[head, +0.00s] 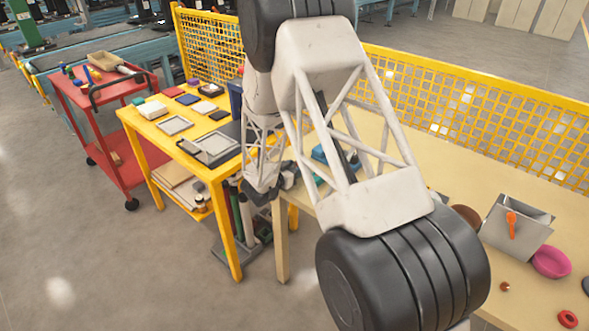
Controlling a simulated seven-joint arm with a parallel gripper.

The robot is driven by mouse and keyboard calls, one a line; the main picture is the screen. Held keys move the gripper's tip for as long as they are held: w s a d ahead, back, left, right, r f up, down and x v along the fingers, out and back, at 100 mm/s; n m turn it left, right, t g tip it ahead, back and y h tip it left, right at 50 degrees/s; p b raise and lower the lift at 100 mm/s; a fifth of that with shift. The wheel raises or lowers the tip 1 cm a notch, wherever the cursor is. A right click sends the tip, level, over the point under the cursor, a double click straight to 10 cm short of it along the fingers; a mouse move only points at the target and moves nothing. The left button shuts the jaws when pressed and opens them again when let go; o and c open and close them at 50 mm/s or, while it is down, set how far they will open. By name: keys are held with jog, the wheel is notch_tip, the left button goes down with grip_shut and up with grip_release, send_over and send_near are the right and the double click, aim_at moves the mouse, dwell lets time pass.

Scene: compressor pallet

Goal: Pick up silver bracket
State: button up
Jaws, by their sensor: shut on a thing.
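A bent silver sheet-metal piece (515,228), which may be the silver bracket, stands on the beige table at the right. An orange item (511,225) shows in front of its face. My own arm crosses the middle of the head view, with white truss links and large black joints. The forearm reaches down behind the nearer link, to a dark wrist near the gap between the two tables. My gripper's fingers are hidden there, so I cannot see them or anything between them.
A beige table (430,152) holds a magenta bowl (551,262) and a red ring (568,319) at the right. A yellow table (228,172) with trays and a red cart (117,91) stand left. Yellow mesh fencing (480,100) runs behind. The floor at left is clear.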

jog(key=f+v, duration=0.3)
jog(key=v, duration=1.4)
jog(key=shift+s+a+r, duration=0.15)
jog(key=shift+s+a, duration=0.25)
jog(key=shift+a, duration=0.05)
